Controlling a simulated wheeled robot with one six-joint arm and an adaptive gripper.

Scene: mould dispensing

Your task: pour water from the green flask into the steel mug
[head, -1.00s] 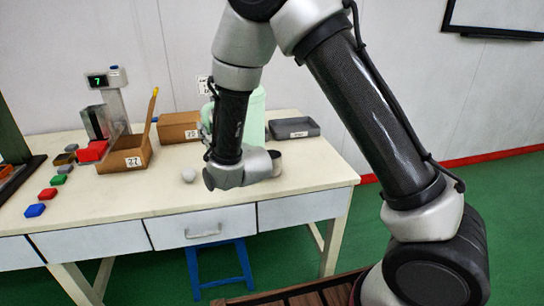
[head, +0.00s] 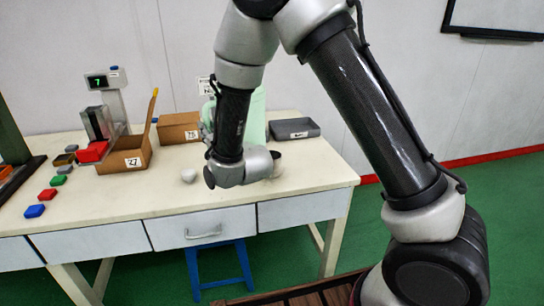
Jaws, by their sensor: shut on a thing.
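The pale green flask (head: 256,118) shows behind my forearm over the back middle of the table, leaning slightly; its mouth and much of its body are hidden. My gripper is mostly hidden behind my own arm links; the flask moves along with the arm, so it is shut on the flask. The steel mug (head: 278,164) stands on the table just right of my wrist, its left part covered by the wrist. Any water is out of sight.
A grey tray (head: 296,123) lies at the back right. Cardboard boxes (head: 179,127) (head: 131,166), a display stand (head: 118,103) and several coloured blocks (head: 47,194) occupy the left. A small white round object (head: 188,175) lies left of my wrist. The table's front (head: 150,204) is clear.

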